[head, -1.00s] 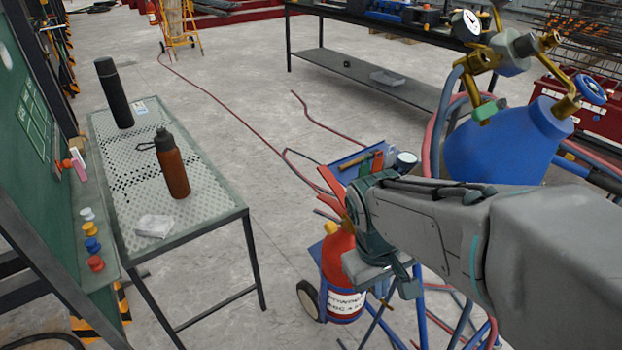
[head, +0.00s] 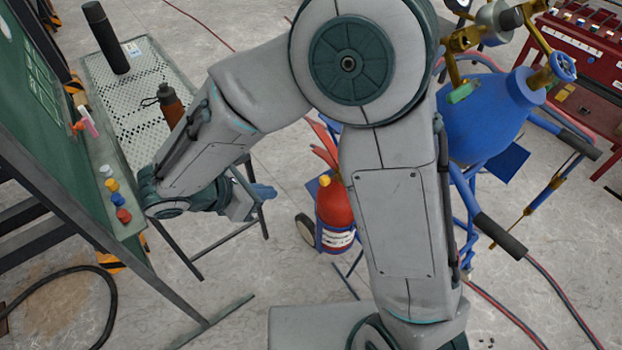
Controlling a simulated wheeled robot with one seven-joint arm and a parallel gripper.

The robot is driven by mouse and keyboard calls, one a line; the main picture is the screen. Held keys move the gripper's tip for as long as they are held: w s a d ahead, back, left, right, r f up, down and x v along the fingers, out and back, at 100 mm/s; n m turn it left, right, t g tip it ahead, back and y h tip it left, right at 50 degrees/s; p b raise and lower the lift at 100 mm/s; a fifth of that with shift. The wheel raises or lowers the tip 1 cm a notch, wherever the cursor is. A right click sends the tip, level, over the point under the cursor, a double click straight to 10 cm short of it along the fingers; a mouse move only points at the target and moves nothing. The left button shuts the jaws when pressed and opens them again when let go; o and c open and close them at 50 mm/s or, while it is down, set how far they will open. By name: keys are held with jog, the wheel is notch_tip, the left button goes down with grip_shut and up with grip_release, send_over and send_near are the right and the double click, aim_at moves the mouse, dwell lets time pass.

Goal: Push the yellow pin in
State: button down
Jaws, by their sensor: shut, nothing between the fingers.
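A row of knob-like pins sits on the ledge of the green board at the left. The yellow pin (head: 112,185) is between a white pin (head: 105,171) and a blue pin (head: 118,199), with a red pin (head: 124,216) nearest me. How deep the yellow pin sits cannot be told. My gripper (head: 254,196) is right of the pins, beyond my bent wrist and pointing right, away from them. It is shut and empty, touching none of the pins. Its fingertips are small and hard to make out here.
A perforated metal table (head: 135,90) holds a black bottle (head: 105,37) and an orange-brown bottle (head: 171,105), partly behind my arm. A red fire extinguisher (head: 334,207) with a yellow part on top stands near my arm. A blue tank (head: 490,115) stands at the right.

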aim_at(325, 180)
jog(key=w+d+r+p+x, duration=0.1)
jog(key=r+x, duration=0.1)
jog(key=x, duration=1.1)
jog(key=shift+d, duration=0.3)
